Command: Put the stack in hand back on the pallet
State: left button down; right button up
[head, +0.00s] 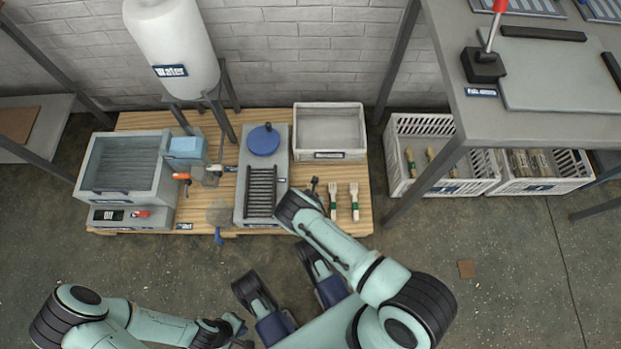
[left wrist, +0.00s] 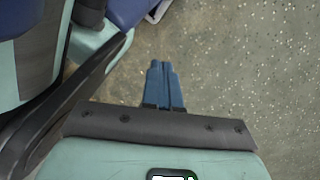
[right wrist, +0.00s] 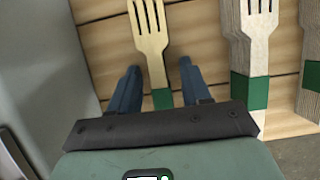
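The wooden pallet (head: 142,121) lies on the floor, and its slats show in the right wrist view (right wrist: 195,42). My right gripper (right wrist: 159,66) is low over its right part, fingers apart. A wooden fork stack with a green band (right wrist: 150,45) lies between the fingers, with gaps on both sides. It appears to rest on the slats; its thickness is hard to judge. Two more fork stacks (head: 333,200) (head: 354,201) lie to its right. My forearm hides much of the right gripper in the head view. My left gripper (left wrist: 164,72) is shut and empty above the floor.
A white crate (head: 330,157) is behind the stacks. A sink unit (head: 122,190) stands at the pallet's left. A table (head: 545,125) with crates below is right.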

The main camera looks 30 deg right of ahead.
jog(key=shift+r, duration=0.1)
jog(key=shift+r, duration=0.35)
jog(key=p+v, duration=0.5)
jog(key=v, duration=0.6)
jog(key=s+d+r+m+g+y, duration=0.1)
jog(key=s+r+m+g+y, duration=0.1)
jog(key=s+m, duration=1.15)
pick_arm(q)
jog(key=w+d+r+t, duration=0.1)
jog(key=w+r+t, duration=0.2)
jog(key=w+r, duration=0.4)
jog(key=w, duration=0.3)
jog(key=shift+w+d+m+t, duration=0.15)
jog(key=shift+m+t, duration=0.15)
jog(key=shift+t, duration=0.1)
pick_arm(e)
jog(key=a+r+m+y, duration=0.2)
jog(key=r+m, duration=0.9)
jog(key=m, duration=1)
jog(key=shift+s+a+t, duration=0.25)
jog(key=shift+a+t, duration=0.05)
jog(key=shift+a, duration=0.4)
jog(key=shift+r, duration=0.1)
